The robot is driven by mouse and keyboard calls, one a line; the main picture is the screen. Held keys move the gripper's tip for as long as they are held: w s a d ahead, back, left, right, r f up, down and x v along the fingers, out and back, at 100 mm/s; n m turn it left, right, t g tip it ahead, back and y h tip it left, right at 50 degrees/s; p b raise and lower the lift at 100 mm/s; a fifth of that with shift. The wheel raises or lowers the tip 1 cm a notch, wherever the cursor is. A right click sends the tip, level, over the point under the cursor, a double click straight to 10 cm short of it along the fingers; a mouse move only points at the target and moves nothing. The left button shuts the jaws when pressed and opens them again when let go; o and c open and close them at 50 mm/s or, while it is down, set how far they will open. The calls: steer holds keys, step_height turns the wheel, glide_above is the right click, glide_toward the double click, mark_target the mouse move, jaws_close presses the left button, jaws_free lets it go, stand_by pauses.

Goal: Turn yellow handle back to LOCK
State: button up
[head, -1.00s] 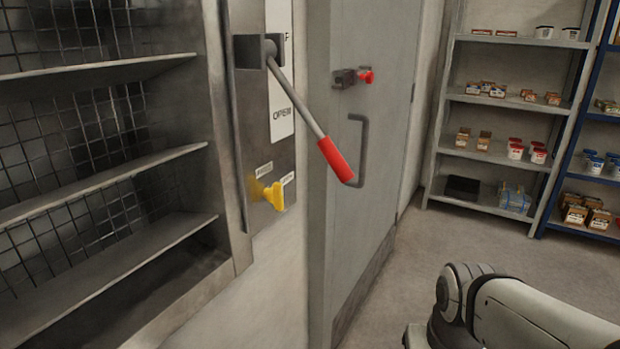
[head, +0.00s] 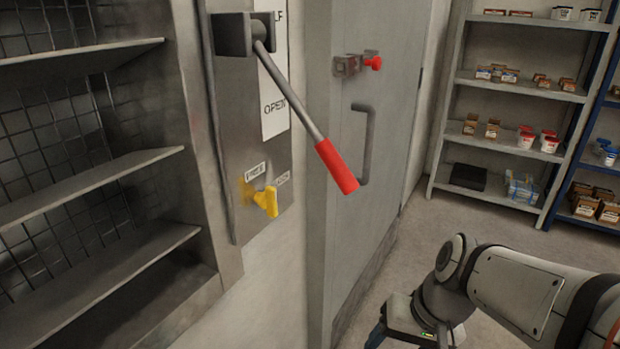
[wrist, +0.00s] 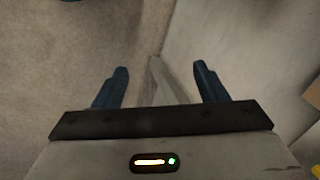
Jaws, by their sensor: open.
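The yellow handle (head: 265,202) is on a grey panel (head: 236,120) in the head view, left of centre. Its grip points down and to the right. Two small labels sit above and beside it, too blurred to read surely. A lever with a red grip (head: 337,167) hangs from a dark bracket above, slanting down to the right. My gripper shows in the wrist view (wrist: 160,84), open and empty, with two blue fingers spread apart over the floor and a pale surface. It is well away from the yellow handle. In the head view my arm is at the lower right.
A grey door (head: 345,215) with a bar handle (head: 365,143) and a red knob (head: 373,63) stands right of the panel. Open metal shelves (head: 95,170) are on the left. A stocked rack (head: 510,115) stands at the back right. Floor before it is clear.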

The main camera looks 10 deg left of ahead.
steer(key=o, duration=0.3)
steer(key=w+a+r+y, duration=0.1)
steer(key=a+r+y, duration=0.1)
steer(key=a, duration=0.5)
steer(key=shift+w+a+g+y, duration=0.2)
steer(key=shift+w+g+y, duration=0.2)
steer(key=shift+y, duration=0.5)
steer(key=shift+o, duration=0.3)
steer(key=w+a+r+y+p, duration=0.1)
steer(key=w+a+r+y, duration=0.2)
steer(key=a+y, duration=0.1)
steer(key=shift+a+r+m+t, duration=0.3)
steer(key=shift+a+m, duration=0.1)
steer(key=shift+a, duration=0.5)
steer(key=m+t+y+p, duration=0.1)
steer(key=m+t+y, duration=0.35)
steer(key=t, duration=0.25)
glide_toward(276, 204)
steer(key=x, duration=0.4)
steer(key=shift+n+y, duration=0.45)
steer(key=x, duration=0.7)
steer(key=shift+f, duration=0.15)
steer(key=shift+c, duration=0.4)
steer(key=c, duration=0.9)
